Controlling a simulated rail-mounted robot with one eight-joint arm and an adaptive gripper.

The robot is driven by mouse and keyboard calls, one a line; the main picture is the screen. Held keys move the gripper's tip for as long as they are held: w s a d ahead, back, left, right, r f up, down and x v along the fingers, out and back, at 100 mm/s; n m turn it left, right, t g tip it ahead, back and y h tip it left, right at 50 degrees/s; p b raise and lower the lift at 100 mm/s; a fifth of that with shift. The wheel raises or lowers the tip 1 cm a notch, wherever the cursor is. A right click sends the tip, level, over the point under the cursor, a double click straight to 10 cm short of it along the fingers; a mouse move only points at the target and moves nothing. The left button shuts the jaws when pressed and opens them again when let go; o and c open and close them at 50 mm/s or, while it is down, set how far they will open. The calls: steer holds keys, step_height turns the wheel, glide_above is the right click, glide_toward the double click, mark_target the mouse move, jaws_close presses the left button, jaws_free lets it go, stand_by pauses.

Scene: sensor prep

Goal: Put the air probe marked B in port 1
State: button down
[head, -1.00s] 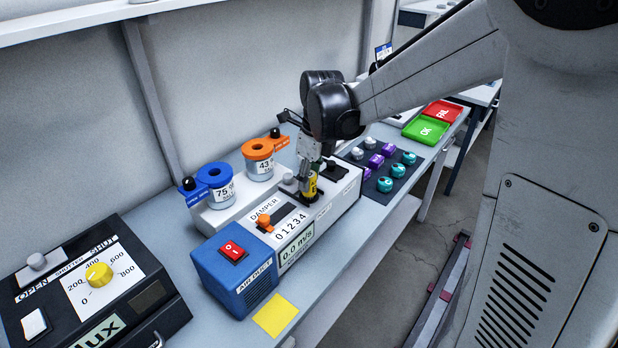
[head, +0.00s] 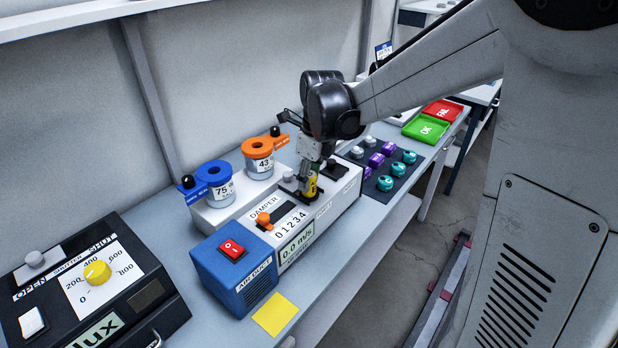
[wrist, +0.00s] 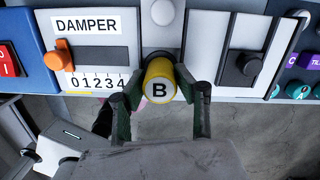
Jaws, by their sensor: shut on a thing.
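The air probe marked B (wrist: 159,86) is a yellow cylinder with a white top and a black letter B. In the wrist view it sits between the two dark green fingers of my gripper (wrist: 160,98), which is shut on it. In the head view the yellow probe (head: 312,187) stands upright at a dark port area on top of the air duct unit (head: 236,268), right of the damper scale. The probe's lower end is hidden, so I cannot tell how deep it sits. The port's label is not readable here.
An orange damper slider (head: 264,221) and a red switch (head: 231,249) are left of the probe. Another dark knob-like fitting (wrist: 246,66) is to its right. Blue (head: 214,175) and orange (head: 257,149) ringed pots stand behind. A dark mat (head: 395,181) holds several small sensors.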

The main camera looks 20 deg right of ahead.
steer(key=shift+f, duration=0.25)
steer(key=c, duration=1)
jaws_free()
steer(key=shift+r, duration=0.15)
steer(key=shift+r+p, duration=2.2)
steer(key=shift+r, duration=1.7)
